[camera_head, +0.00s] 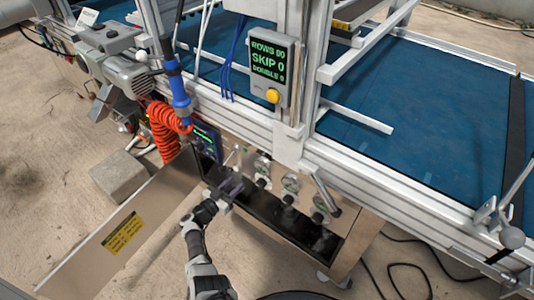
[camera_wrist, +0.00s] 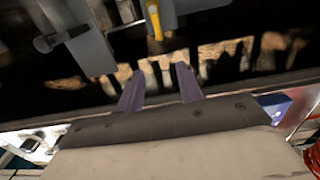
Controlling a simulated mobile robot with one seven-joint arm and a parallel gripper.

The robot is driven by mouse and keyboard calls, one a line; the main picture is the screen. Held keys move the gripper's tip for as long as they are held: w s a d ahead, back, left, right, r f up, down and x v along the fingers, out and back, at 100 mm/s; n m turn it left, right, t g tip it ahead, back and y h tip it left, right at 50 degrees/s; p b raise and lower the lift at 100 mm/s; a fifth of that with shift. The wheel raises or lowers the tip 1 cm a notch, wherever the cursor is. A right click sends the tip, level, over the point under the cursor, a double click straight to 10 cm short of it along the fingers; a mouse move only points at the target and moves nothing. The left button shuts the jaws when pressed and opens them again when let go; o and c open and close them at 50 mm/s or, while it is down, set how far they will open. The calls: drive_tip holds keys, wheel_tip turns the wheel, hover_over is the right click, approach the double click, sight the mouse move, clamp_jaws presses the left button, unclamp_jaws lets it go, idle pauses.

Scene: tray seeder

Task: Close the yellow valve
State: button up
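A yellow handle (camera_wrist: 154,20), which looks like the yellow valve's, shows near the top middle of the wrist view, pointing down the picture. I cannot make it out in the head view. My gripper (camera_head: 232,187) is at the left part of the open metal cabinet (camera_head: 347,252), close to its gauges. In the wrist view my gripper (camera_wrist: 160,72) has its two purple fingers apart with nothing between them. The yellow handle is beyond the fingertips, with a visible gap between.
A grey bracket with a dark bolt (camera_wrist: 62,37) is left of the yellow handle. A coiled red hose (camera_head: 165,128) hangs behind. A control box (camera_head: 270,70) has a yellow button.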

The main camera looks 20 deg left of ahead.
drive_tip(key=b+x, duration=0.8)
drive_tip(key=x, duration=0.6)
drive_tip(key=shift+w+d, duration=0.15)
drive_tip(key=shift+w, duration=0.15)
drive_tip(key=shift+c, duration=0.2)
clamp_jaws()
